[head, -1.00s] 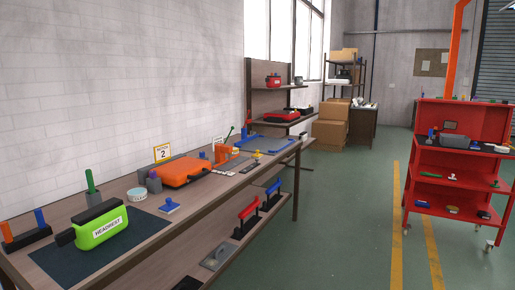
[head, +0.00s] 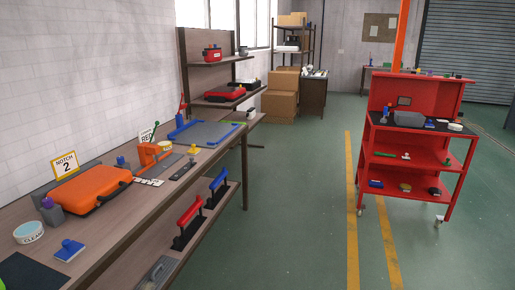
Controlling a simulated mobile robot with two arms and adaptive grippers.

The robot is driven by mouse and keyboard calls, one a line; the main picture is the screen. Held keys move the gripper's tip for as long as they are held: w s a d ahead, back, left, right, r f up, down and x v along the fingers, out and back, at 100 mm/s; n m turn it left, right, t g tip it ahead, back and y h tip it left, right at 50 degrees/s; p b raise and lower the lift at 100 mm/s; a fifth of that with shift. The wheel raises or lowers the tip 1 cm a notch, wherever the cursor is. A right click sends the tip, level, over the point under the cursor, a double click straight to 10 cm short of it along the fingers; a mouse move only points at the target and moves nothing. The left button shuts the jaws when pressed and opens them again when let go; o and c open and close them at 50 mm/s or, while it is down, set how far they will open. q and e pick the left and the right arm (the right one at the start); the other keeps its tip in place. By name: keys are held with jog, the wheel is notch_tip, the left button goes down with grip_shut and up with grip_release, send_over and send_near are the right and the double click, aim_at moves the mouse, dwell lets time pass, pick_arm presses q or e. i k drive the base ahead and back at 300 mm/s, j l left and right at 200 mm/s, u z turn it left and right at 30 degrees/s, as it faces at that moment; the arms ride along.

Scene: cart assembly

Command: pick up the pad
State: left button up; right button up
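Neither of my grippers is in view. Nothing is labelled as the pad, and I cannot tell for certain which thing it is. A small flat blue piece with a knob on top (head: 69,250) lies on the long wooden bench (head: 112,238), just right of a round tin marked CLEAN (head: 29,232). A similar small yellow piece (head: 193,150) lies farther along the bench. Nothing visible touches either piece.
An orange case (head: 90,191) lies on the bench beside a NOTCH 2 sign (head: 65,164). Red-handled (head: 188,215) and blue-handled (head: 218,183) tools stand on the lower shelf. A red cart (head: 412,181) stands at right. Green floor (head: 290,200) between them is clear.

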aim_at(194, 150)
jog(key=i+l, duration=0.1)
jog(key=i, duration=0.6)
jog(key=i+u, duration=0.1)
jog(key=i, duration=0.65)
jog(key=i+l+u, duration=0.1)
jog(key=i, duration=0.6)
jog(key=l, duration=0.1)
